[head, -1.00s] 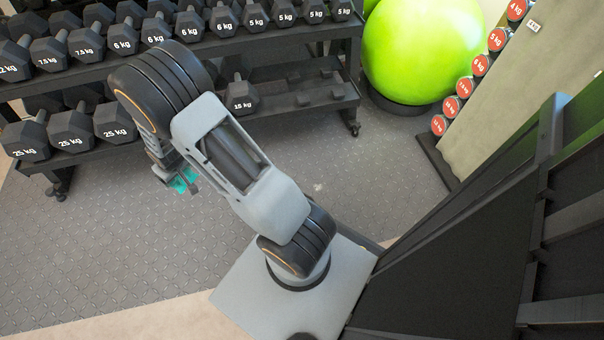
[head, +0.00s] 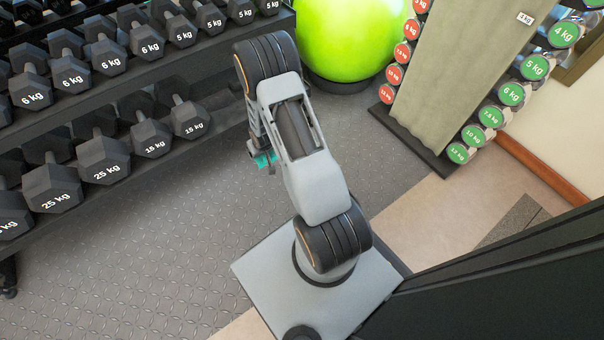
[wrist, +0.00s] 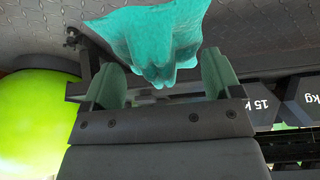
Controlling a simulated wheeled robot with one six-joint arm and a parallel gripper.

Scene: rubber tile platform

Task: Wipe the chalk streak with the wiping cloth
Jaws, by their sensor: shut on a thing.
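The wiping cloth is teal and crumpled. In the wrist view the cloth (wrist: 155,38) hangs bunched between the two fingers of my gripper (wrist: 162,80), which is shut on it. In the head view only a small bit of the cloth (head: 262,160) shows below the arm's wrist, at my gripper (head: 268,166), above the grey tile floor (head: 190,240). My arm hides part of the floor. I cannot make out the chalk streak in either current view.
A black dumbbell rack (head: 150,68) fills the left side. A green exercise ball (head: 352,38) stands behind my arm. A rack with round red and green weights (head: 428,150) is at the upper right. Textured floor lies open left of my base.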

